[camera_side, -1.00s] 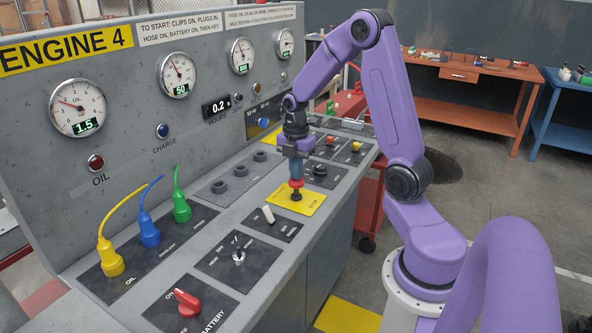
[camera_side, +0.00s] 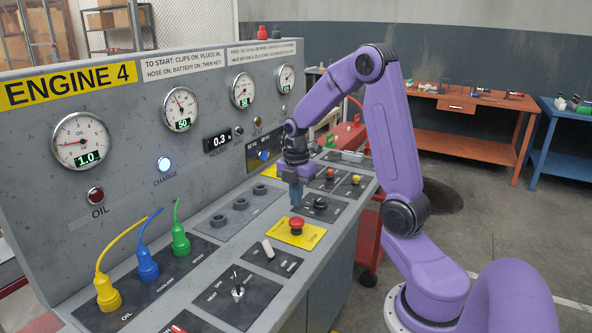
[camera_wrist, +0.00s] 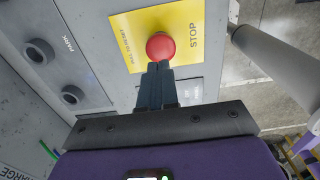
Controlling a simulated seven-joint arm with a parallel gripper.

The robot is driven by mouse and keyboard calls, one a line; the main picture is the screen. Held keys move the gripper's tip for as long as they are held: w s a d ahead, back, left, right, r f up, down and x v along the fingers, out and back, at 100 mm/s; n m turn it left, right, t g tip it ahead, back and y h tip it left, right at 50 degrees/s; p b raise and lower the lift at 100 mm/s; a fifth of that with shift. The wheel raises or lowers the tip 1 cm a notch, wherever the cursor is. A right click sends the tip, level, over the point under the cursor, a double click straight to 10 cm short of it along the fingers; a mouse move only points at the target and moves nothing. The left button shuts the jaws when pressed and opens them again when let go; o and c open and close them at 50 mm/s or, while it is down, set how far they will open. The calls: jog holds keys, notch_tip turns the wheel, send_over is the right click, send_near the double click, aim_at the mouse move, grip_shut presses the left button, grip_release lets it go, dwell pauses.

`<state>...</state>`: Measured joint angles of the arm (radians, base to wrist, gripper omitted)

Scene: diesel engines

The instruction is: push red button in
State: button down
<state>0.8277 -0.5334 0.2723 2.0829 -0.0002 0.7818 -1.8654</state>
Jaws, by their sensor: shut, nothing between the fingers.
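The red button (camera_side: 297,225) is a mushroom-shaped knob on a yellow plate (camera_side: 311,237) on the sloping console. In the wrist view the red button (camera_wrist: 160,46) shows just beyond my fingertips, and the word STOP is on the yellow plate (camera_wrist: 125,28). My gripper (camera_side: 296,204) is shut and empty. In the side view it hangs above the console, up and behind the button, with a visible gap between them. The closed fingers also show in the wrist view (camera_wrist: 158,70). Whether the button is fully down I cannot tell.
A white toggle (camera_side: 268,248) and a key switch (camera_side: 238,289) sit nearer on the console. A dark knob (camera_side: 320,203) is just beyond the plate. Yellow, blue and green plugs (camera_side: 147,264) stand at the left. The charge lamp (camera_side: 164,164) is lit.

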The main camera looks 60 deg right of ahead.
aim_at(296, 219)
notch_tip(296, 219, up, 10)
jog(key=shift+f, duration=0.25)
dwell(0.4)
jog(key=s+a+f+m, duration=0.1)
jog(key=s+a, duration=0.2)
jog(key=a, duration=0.6)
jog(key=s+a+f+m, duration=0.1)
jog(key=s+a, duration=0.2)
jog(key=a, duration=0.5)
jog(key=s+a+f+m, duration=0.1)
jog(key=s+a, duration=0.2)
jog(key=s, duration=0.5)
jog(key=s+a+f+m, duration=0.1)
jog(key=s+a, duration=0.3)
jog(key=s, duration=0.4)
jog(key=shift+s+a+f+m, duration=0.15)
jog(key=shift+s+f+m, duration=0.25)
jog(key=shift+m, duration=0.3)
